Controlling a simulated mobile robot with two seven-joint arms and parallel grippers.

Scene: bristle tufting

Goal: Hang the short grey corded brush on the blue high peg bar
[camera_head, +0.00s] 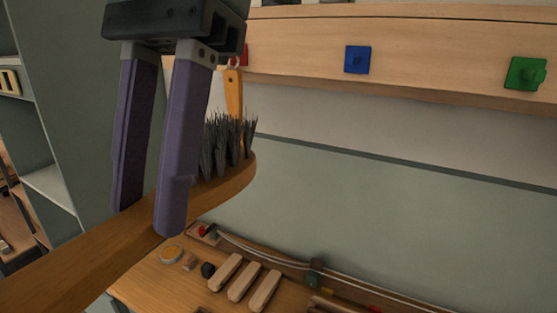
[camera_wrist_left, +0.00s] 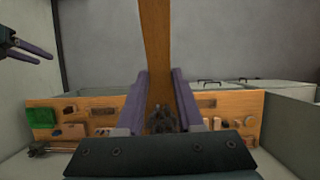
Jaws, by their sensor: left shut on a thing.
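A wooden brush (camera_head: 75,262) with dark grey bristles (camera_head: 228,145) crosses the left of the head view, bristles up, head toward the right. My left gripper (camera_head: 148,218) comes down from above and is shut on its handle. The wooden brush (camera_wrist_left: 157,45) also runs between the fingers (camera_wrist_left: 160,100) in the left wrist view. I cannot make out its cord. The blue peg plate (camera_head: 358,59) is on the high wooden bar (camera_head: 440,50), to the right of and apart from the brush. My right gripper (camera_wrist_left: 28,50) shows at the upper left of the left wrist view, its fingers apart and empty.
A red peg (camera_head: 244,56) and a green peg (camera_head: 526,73) flank the blue one. An orange-handled thing (camera_head: 233,92) hangs below the red peg, close behind the bristles. Several wooden blocks (camera_head: 245,281) lie on the bench below. The wall under the blue peg is clear.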

